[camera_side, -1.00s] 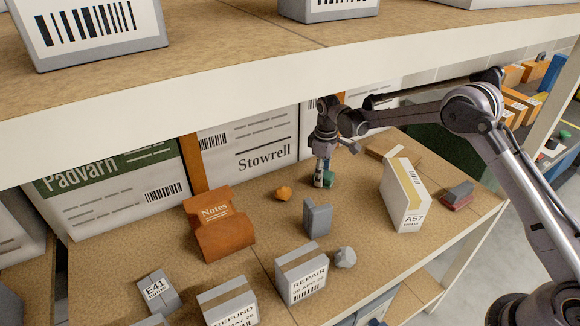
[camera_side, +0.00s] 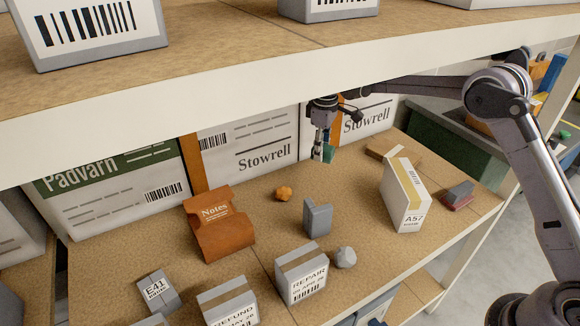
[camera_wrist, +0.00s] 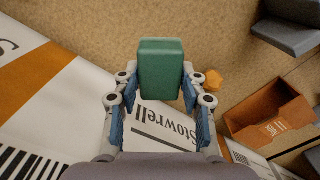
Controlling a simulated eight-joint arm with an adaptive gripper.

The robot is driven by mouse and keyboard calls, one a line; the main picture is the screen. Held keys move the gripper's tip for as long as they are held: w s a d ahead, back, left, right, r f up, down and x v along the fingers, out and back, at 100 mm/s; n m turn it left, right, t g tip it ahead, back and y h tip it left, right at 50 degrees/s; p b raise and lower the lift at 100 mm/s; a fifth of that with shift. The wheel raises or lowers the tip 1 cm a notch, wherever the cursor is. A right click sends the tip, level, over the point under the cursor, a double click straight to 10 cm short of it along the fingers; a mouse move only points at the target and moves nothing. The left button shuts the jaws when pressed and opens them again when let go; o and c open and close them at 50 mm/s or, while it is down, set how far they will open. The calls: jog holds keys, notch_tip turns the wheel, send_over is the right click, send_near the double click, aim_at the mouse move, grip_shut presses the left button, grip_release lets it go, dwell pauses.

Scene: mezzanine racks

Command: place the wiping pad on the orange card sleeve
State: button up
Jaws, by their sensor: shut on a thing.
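The wiping pad (camera_side: 328,154) is a green block held in my gripper (camera_side: 321,152), clear above the shelf board. In the wrist view the pad (camera_wrist: 161,72) sits between the two blue-padded fingers, which are shut on its sides. The orange card sleeve (camera_side: 217,228), marked "Notes", rests on the board to the left of my gripper and nearer the camera. In the wrist view the sleeve (camera_wrist: 262,119) shows at the right, apart from the pad. Nothing lies on the sleeve's top.
A small orange lump (camera_side: 284,193) and an upright grey piece (camera_side: 317,218) stand between sleeve and gripper. The A57 box (camera_side: 403,197) is at the right. REPAIR (camera_side: 300,273) and REFUND (camera_side: 228,299) boxes are in front. Large Stowrell cartons (camera_side: 248,147) stand behind; an upper shelf edge (camera_side: 250,122) hangs above.

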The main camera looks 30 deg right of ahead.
jog(key=a+r+n, duration=0.3)
jog(key=a+n, duration=0.3)
jog(key=a, duration=1.1)
jog(key=n, duration=0.5)
send_over(230, 217)
jog(key=shift+f, duration=2.8)
jog(key=shift+f, duration=0.15)
jog(key=o, duration=1.1)
jog(key=shift+o, duration=0.2)
notch_tip(230, 217, up, 8)
